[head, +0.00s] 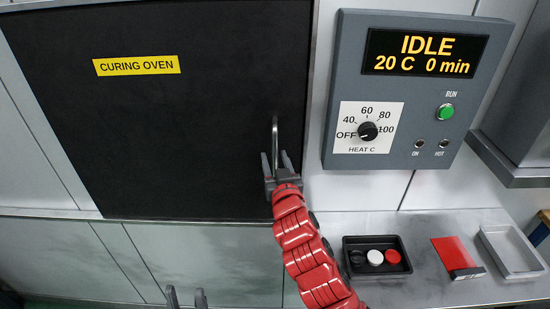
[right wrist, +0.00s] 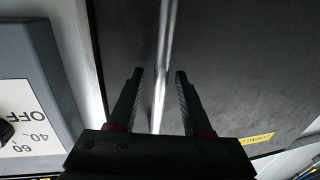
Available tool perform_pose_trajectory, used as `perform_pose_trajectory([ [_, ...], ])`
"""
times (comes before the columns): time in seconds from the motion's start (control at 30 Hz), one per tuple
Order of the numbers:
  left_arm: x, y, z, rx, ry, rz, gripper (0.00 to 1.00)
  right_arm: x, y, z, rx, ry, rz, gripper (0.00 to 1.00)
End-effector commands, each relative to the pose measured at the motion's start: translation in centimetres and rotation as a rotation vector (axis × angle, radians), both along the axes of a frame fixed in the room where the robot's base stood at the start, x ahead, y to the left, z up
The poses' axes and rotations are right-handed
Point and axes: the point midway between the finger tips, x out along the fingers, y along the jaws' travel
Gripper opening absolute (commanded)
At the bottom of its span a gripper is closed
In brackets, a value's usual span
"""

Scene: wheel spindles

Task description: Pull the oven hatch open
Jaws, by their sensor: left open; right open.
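The oven hatch (head: 190,130) is a large dark panel with a yellow "CURING OVEN" label, and it looks closed. Its handle (head: 275,128) is a metal vertical bar near the hatch's right edge. My right gripper (head: 276,160) is open at the lower part of the handle. In the right wrist view the handle (right wrist: 166,40) lines up between the two open fingers (right wrist: 160,82); I cannot tell whether they touch it. My left gripper (head: 186,296) is low at the bottom edge, open and away from the hatch, only its fingertips showing.
A grey control box (head: 410,90) reading "IDLE 20 C 0 min" is mounted right of the hatch. Below it, a counter holds a black tray (head: 350,244) with dark, white and red round pieces, a red item (head: 450,252) and a grey tray (head: 515,266). A grey cabinet (head: 520,120) juts out at right.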

Motion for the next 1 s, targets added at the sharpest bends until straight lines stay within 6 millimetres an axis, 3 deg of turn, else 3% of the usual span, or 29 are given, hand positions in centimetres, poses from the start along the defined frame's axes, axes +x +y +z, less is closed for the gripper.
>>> perform_pose_trajectory([
  [0.27, 0.00, 0.00, 0.00, 0.000, 0.000, 0.000, 0.50, 0.10, 0.03, -0.03, 0.000, -0.001, 0.000, 0.50],
  [0.53, 0.00, 0.00, 0.00, 0.000, 0.000, 0.000, 0.50, 0.09, 0.02, -0.02, 0.000, -0.001, 0.000, 0.01],
  [1.0, 0.00, 0.00, 0.00, 0.000, 0.000, 0.000, 0.50, 0.08, 0.02, -0.02, 0.000, -0.001, 0.000, 0.00],
])
